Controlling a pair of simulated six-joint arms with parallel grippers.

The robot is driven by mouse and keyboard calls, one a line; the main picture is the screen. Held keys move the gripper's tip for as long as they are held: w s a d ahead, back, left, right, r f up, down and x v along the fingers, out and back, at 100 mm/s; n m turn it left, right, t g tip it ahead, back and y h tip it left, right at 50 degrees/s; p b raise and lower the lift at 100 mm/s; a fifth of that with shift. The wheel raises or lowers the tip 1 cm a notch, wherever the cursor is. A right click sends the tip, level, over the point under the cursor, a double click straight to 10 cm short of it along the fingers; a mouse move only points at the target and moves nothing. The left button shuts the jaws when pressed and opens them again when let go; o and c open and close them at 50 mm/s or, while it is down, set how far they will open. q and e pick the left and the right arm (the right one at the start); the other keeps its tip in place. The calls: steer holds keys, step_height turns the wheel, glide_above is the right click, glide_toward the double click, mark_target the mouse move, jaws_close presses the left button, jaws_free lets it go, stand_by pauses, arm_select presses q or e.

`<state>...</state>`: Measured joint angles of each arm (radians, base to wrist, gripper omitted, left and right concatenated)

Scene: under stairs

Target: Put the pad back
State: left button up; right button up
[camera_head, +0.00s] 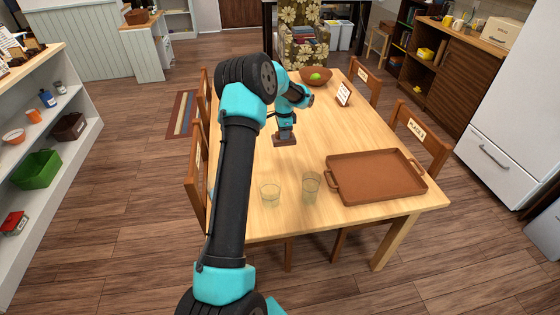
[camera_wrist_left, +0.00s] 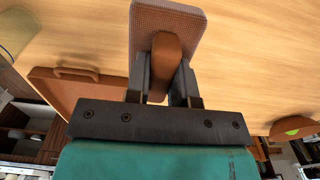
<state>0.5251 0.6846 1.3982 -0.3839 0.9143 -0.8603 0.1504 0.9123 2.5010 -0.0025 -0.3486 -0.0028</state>
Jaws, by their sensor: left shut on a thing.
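The pad is a small brown block with a flat rectangular face. In the head view the pad (camera_head: 285,140) is at the end of my left gripper (camera_head: 286,127), over the left middle of the wooden table (camera_head: 345,125). In the left wrist view my gripper (camera_wrist_left: 165,85) is shut on the brown grip of the pad (camera_wrist_left: 168,18), and the pad's pinkish dotted face points outward. I cannot tell whether the pad touches the table. My right gripper is not in view.
A brown tray (camera_head: 375,176) lies at the table's near right. Two clear glasses (camera_head: 270,193) (camera_head: 311,187) stand near the front edge. The table's middle is clear.

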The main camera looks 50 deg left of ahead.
arm_select(q)
steer(key=shift+f, duration=0.15)
steer(key=shift+f, duration=3)
steer(key=shift+f, duration=0.15)
steer(key=shift+f, duration=1.75)
steer(key=o, duration=0.9)
steer(key=shift+f, duration=0.15)
step_height(320, 180, up, 12)
steer(key=shift+r, duration=0.2)
